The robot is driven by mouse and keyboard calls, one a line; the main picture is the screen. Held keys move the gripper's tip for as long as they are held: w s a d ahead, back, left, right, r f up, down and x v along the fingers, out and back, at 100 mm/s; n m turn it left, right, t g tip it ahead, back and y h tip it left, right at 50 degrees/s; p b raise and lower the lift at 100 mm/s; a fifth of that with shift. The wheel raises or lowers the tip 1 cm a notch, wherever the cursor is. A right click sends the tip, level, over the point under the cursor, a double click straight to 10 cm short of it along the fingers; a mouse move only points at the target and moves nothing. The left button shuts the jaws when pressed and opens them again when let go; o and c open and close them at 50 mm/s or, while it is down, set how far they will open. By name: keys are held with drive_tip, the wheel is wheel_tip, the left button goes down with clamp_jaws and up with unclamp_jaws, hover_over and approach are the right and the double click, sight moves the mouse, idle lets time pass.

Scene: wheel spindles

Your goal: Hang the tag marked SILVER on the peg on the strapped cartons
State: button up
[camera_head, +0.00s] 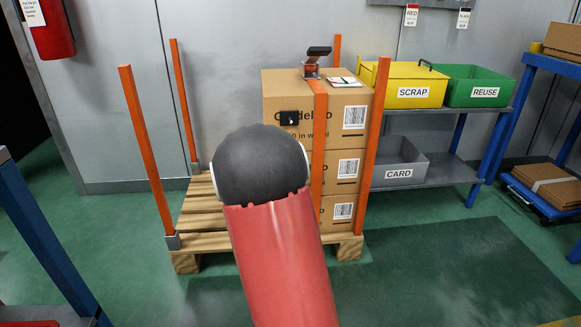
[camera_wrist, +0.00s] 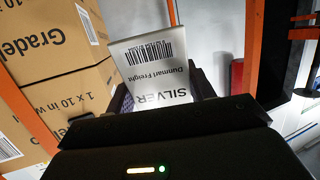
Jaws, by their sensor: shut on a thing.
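A white tag marked SILVER (camera_wrist: 158,70), with a barcode and the words Dunmar Freight, stands upside down in the wrist view. My gripper (camera_wrist: 165,97) is shut on its lower end in that picture. The strapped cartons (camera_head: 343,200) are stacked on a pallet in the head view, and they also fill the left of the wrist view (camera_wrist: 65,75). A small black plate with the peg (camera_head: 289,118) is on the top carton's front face, left of the orange strap. The tag is apart from the peg. In the head view my arm hides the gripper and tag.
Orange posts (camera_head: 147,155) rise at the pallet's corners. The pallet's left part (camera_head: 200,205) is bare. A strap tool (camera_head: 315,62) sits on the top carton. Yellow SCRAP (camera_head: 405,82) and green REUSE (camera_head: 480,86) bins stand on a shelf to the right.

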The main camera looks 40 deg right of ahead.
drive_tip(key=s+d+r+m+g+h+b, duration=0.1)
drive_tip(key=s+d+r+m+g+h, duration=0.2)
drive_tip(key=d, duration=0.5)
drive_tip(key=s+d+r+m+g+b, duration=0.1)
drive_tip(key=s+d+r+b, duration=0.1)
drive_tip(key=s+d, duration=0.5)
drive_tip(key=w+d+f+p, duration=0.1)
drive_tip(key=w+d, duration=0.4)
drive_tip(key=w, duration=0.4)
drive_tip(key=shift+w+d+f+p, duration=0.25)
drive_tip(key=shift+w+d+p, duration=0.05)
drive_tip(key=shift+p, duration=0.05)
drive_tip(key=shift+n, duration=0.3)
drive_tip(key=o, duration=1)
drive_tip(key=shift+o, duration=0.2)
